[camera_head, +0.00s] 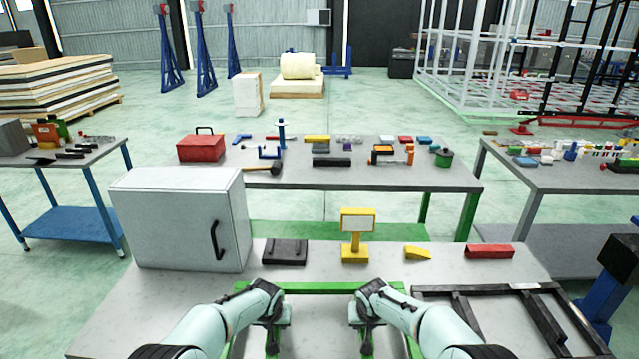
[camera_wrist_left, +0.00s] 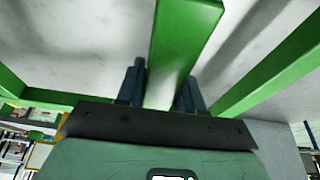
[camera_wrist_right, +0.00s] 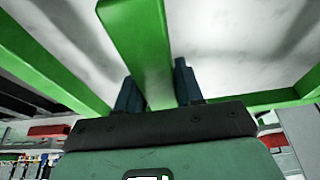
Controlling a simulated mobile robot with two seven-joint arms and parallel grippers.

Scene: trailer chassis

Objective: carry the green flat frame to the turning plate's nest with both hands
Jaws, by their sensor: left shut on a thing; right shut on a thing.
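The green flat frame (camera_head: 320,287) is at the front of the near table, with its far bar and side bars showing. Its near part is cut off by the lower picture edge and partly hidden by my arms. My left gripper (camera_head: 272,322) and right gripper (camera_head: 367,322) hold inner bars side by side. In the left wrist view my left gripper (camera_wrist_left: 163,88) has its fingers on both sides of a green bar (camera_wrist_left: 180,40). In the right wrist view my right gripper (camera_wrist_right: 158,88) likewise straddles a green bar (camera_wrist_right: 138,40). I cannot make out the turning plate's nest.
On the near table stand a grey cabinet (camera_head: 180,220), a dark block (camera_head: 285,252), a yellow stand (camera_head: 355,250), a yellow wedge (camera_head: 417,253) and a red bar (camera_head: 489,251). A black frame (camera_head: 463,291) lies at the right. A tool table (camera_head: 440,176) stands behind.

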